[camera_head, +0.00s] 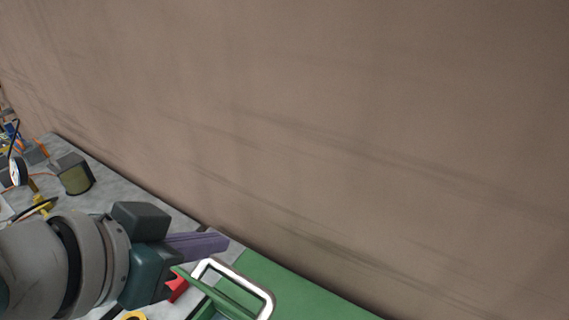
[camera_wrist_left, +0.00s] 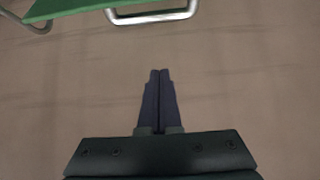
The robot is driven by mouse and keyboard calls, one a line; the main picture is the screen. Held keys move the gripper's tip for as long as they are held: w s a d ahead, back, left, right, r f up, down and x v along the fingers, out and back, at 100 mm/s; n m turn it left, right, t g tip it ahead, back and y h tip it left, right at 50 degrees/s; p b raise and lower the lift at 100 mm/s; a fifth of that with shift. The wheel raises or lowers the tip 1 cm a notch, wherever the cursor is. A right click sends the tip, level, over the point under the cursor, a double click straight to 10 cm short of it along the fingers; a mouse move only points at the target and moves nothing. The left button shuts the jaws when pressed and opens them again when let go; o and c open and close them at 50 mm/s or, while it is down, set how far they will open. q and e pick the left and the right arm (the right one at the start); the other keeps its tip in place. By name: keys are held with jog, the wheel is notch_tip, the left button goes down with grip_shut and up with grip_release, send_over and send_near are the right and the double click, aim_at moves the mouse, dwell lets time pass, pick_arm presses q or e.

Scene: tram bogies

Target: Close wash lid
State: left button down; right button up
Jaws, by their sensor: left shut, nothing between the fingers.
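My left gripper (camera_head: 222,243) reaches in from the left in the head view, its dark purple fingers together. In the left wrist view its fingers (camera_wrist_left: 160,74) are shut with nothing between them. A metal loop handle (camera_head: 268,298) on a green part stands just below and right of the fingers in the head view. The handle also shows at the top of the left wrist view (camera_wrist_left: 152,17), apart from the fingertips. A green panel (camera_head: 305,292), perhaps the wash lid, lies beside it, cut off by the frame edge. I cannot tell the lid's angle. My right gripper is not in view.
A brown wall (camera_head: 370,130) fills most of the head view. A grey worktop (camera_head: 115,190) runs along it at left, with a dark box-like object (camera_head: 76,174), cables and small parts. A red piece (camera_head: 177,287) sits close below my gripper.

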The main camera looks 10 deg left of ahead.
aim_at(234, 274)
pick_arm(q)
jog(key=shift+w+d+f+p, duration=0.2)
jog(key=shift+w+f, duration=0.3)
jog(key=shift+f, duration=0.9)
jog(key=shift+w+d+f+p, duration=0.2)
jog(key=shift+w+f, duration=0.25)
jog(key=shift+f, duration=0.9)
jog(key=shift+w+d+f+p, duration=0.15)
jog(key=shift+w+f, duration=0.35)
jog(key=shift+f, duration=0.9)
